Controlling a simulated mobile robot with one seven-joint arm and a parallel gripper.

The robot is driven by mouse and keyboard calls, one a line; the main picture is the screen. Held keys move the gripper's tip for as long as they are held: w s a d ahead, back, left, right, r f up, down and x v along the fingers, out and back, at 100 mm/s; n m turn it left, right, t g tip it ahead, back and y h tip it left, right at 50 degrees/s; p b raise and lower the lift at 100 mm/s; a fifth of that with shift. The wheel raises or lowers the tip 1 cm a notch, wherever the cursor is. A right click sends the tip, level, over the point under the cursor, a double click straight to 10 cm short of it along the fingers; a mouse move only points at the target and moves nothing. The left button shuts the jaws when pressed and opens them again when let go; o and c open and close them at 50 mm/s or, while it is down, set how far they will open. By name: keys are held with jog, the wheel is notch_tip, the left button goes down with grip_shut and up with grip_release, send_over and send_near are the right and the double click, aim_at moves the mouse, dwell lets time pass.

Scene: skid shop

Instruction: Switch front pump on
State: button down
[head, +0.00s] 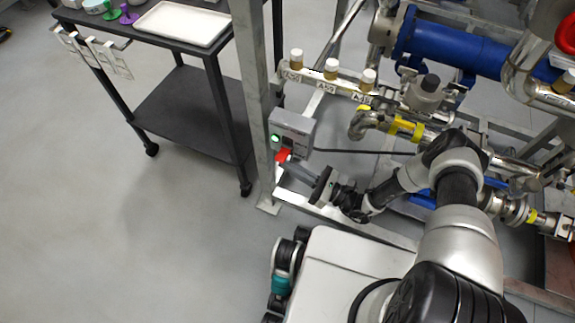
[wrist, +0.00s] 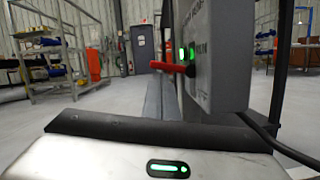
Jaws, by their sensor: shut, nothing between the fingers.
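The pump switch box (head: 297,130) is a small grey box on the upright post of the skid. A green light shows on its face, and a red handle (head: 282,155) sticks out at its lower edge. In the wrist view the box (wrist: 222,55) is at upper right, with green lights and the red handle (wrist: 170,68) pointing left, roughly level. My gripper (head: 286,166) is shut and empty, with its tips just below the red handle. Whether they touch it is unclear.
A dark cart (head: 180,110) with a white tray (head: 182,22) stands left of the post. Pipes, capped valves and a blue pump body (head: 450,45) fill the right. A black cable (head: 365,152) runs right from the box.

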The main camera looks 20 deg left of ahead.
jog(key=shift+d, duration=0.1)
jog(key=v, duration=1.2)
jog(key=shift+p, duration=0.3)
jog(key=shift+s, duration=0.15)
